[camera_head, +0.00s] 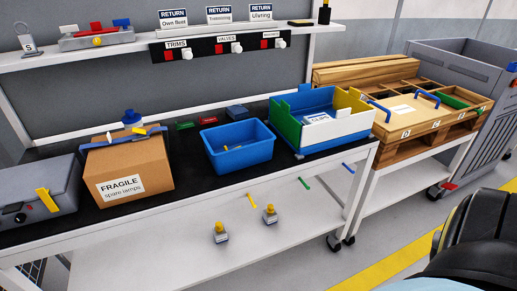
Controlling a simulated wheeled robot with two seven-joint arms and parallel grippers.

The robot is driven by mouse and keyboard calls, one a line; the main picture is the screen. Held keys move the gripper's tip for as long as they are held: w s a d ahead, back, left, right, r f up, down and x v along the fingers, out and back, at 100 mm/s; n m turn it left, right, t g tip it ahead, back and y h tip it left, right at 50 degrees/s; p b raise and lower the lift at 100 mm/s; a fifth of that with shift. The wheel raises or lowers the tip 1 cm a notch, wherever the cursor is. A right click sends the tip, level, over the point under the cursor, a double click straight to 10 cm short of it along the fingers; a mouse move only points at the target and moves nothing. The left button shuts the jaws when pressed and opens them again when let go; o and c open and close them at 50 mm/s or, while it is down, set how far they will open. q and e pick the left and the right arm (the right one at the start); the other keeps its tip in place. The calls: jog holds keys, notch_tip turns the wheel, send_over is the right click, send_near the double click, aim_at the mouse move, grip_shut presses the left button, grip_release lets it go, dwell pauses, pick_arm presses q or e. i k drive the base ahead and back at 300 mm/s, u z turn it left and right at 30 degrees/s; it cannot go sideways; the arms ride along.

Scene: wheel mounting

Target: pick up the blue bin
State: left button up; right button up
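The blue bin (238,160) stands upright on the black top of the workbench (110,222), near its middle. Neither of my grippers shows in the head view, so nothing is seen touching the bin.
A cardboard box (115,172) marked FRAGILE stands left of the bin. A blue, green, yellow and white box (338,128) stands close on its right. A shelf (120,50) runs above. A dark rounded object (475,240) fills the lower right.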

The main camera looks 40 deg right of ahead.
aim_at(256, 140)
jog(key=z, duration=1.1)
jog(key=i, duration=0.2)
jog(key=z, duration=0.05)
